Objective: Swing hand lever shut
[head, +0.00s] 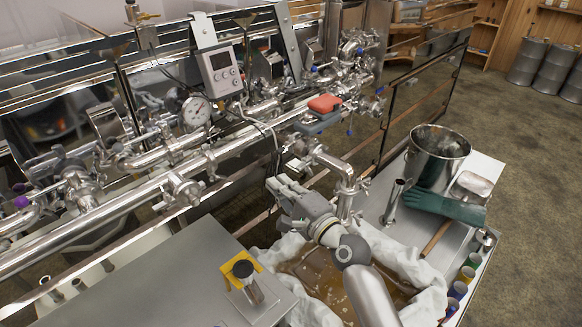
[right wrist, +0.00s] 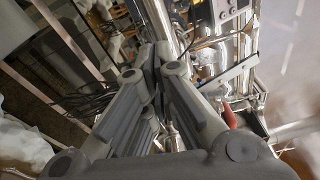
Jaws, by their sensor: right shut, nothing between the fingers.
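My right gripper (head: 278,187) is shut and empty. Its grey fingers point up and left, in front of the lower pipework and left of a bent metal outlet pipe (head: 343,172). In the right wrist view the closed fingertips (right wrist: 157,55) meet beside a shiny pipe. Small metal fittings sit at the upper end of the outlet pipe, close to the fingers. I cannot tell which fitting is the hand lever, or its angle; the gripper may hide part of it. I cannot tell whether the fingers touch anything. My left gripper is not in view.
A cloth-lined basin of amber liquid (head: 317,283) lies below my right arm. A steel bucket (head: 437,157) and green glove (head: 446,207) are at right. A red pad (head: 324,103), gauge (head: 196,111) and display box (head: 220,73) sit along the pipes.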

